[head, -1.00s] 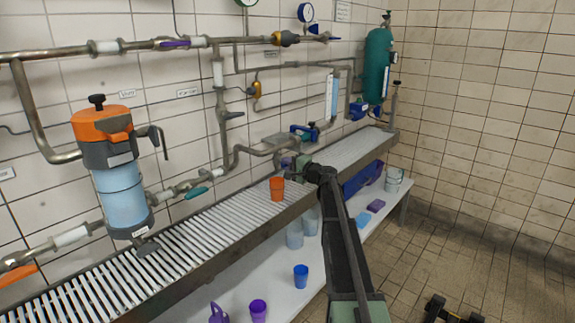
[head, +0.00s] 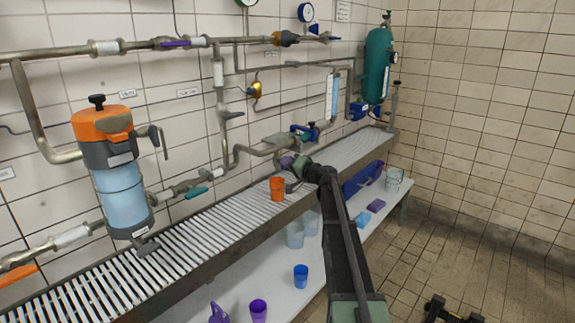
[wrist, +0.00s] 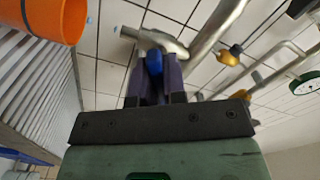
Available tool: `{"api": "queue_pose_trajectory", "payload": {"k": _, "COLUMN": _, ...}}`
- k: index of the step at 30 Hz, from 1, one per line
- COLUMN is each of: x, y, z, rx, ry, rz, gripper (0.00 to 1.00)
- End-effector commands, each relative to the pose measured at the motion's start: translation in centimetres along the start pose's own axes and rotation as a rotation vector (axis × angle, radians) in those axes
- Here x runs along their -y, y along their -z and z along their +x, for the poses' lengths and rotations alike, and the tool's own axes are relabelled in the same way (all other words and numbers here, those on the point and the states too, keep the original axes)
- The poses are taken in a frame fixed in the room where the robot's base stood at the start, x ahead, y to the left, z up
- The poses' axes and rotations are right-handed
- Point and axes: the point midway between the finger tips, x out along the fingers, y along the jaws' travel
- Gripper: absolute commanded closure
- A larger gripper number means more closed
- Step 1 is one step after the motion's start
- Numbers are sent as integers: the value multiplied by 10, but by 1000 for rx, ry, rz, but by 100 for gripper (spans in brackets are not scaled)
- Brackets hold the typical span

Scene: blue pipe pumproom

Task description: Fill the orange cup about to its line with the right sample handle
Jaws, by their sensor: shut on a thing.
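The orange cup (head: 277,188) stands upright on the slatted rack, just left of my gripper. It also shows at the upper left of the wrist view (wrist: 45,18), cut off by the frame edge. My gripper (head: 288,162) has purple fingers, which in the wrist view (wrist: 154,70) are closed around a small blue handle (wrist: 153,62). The handle joins a metal pipe fitting, whose short spout (wrist: 127,31) points towards the cup's mouth. A small pale blue spot lies between spout and cup; I cannot tell if it is water.
A tank with orange top (head: 117,175) stands at the left above the rack (head: 150,265). A blue valve (head: 304,132) and pipes run along the wall behind my gripper. Purple and blue cups (head: 301,276) stand on the lower shelf. The floor at right is mostly clear.

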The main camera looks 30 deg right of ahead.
Motion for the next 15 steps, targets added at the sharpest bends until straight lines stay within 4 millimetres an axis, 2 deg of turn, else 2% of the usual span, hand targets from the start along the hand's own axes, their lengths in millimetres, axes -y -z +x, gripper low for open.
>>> {"api": "queue_pose_trajectory", "payload": {"k": 6, "x": 0, "y": 0, "z": 0, "rx": 1, "ry": 0, "rz": -89, "gripper": 100}}
{"api": "queue_pose_trajectory", "payload": {"k": 15, "x": 0, "y": 0, "z": 0, "rx": 1, "ry": 0, "rz": -125, "gripper": 100}}
